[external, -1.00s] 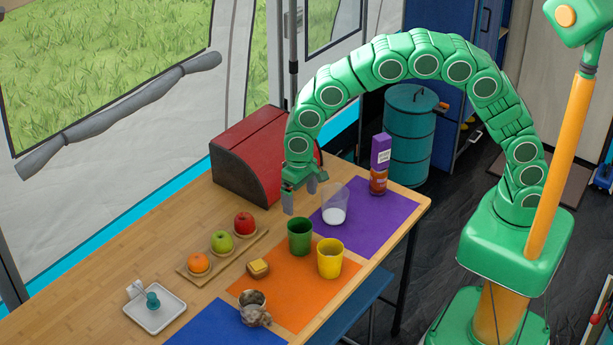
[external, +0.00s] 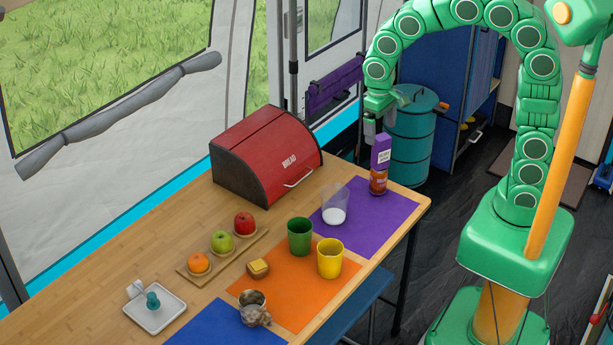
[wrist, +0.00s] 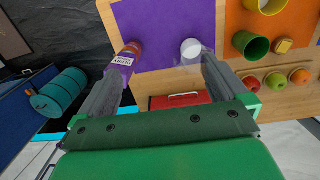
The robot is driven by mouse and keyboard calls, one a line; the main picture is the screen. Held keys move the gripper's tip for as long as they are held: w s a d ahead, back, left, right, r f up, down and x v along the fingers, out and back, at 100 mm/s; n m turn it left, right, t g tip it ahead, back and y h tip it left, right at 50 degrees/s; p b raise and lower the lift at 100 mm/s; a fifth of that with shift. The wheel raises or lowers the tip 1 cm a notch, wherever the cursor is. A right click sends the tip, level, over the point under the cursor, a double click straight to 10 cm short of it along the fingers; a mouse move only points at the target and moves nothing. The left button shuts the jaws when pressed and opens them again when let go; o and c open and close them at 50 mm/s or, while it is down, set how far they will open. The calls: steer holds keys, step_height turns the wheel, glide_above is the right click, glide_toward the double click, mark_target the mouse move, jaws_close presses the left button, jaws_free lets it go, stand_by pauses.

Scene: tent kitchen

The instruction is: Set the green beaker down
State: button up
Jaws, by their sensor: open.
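The green beaker (external: 300,236) stands upright on the table, at the upper edge of the orange mat (external: 290,290), just left of the yellow beaker (external: 330,258). It also shows in the wrist view (wrist: 250,45), to the right. My gripper (external: 376,132) is open and empty. It is raised near the table's far right end, above and behind the purple-topped jar (external: 380,165), well away from the green beaker. In the wrist view the two fingers (wrist: 158,80) are spread wide with nothing between them.
A clear beaker with white contents (external: 334,206) stands on the purple mat (external: 395,212). A red bread box (external: 262,150) is at the back. Fruit stands on a wooden board (external: 222,257). A teal barrel (external: 412,140) is beyond the table.

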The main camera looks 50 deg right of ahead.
steer(key=s+d+r, duration=0.1)
steer(key=s+d, duration=0.4)
steer(key=s, duration=0.3)
steer(key=s+d+r, duration=0.1)
steer(key=s+d, duration=0.4)
steer(key=s, duration=0.3)
steer(key=s+d+r+g, duration=0.1)
steer(key=s+d, duration=0.3)
steer(key=s, duration=0.4)
steer(key=shift+s+d+r, duration=0.2)
steer(key=shift+s+d, duration=0.1)
steer(key=shift+d, duration=0.1)
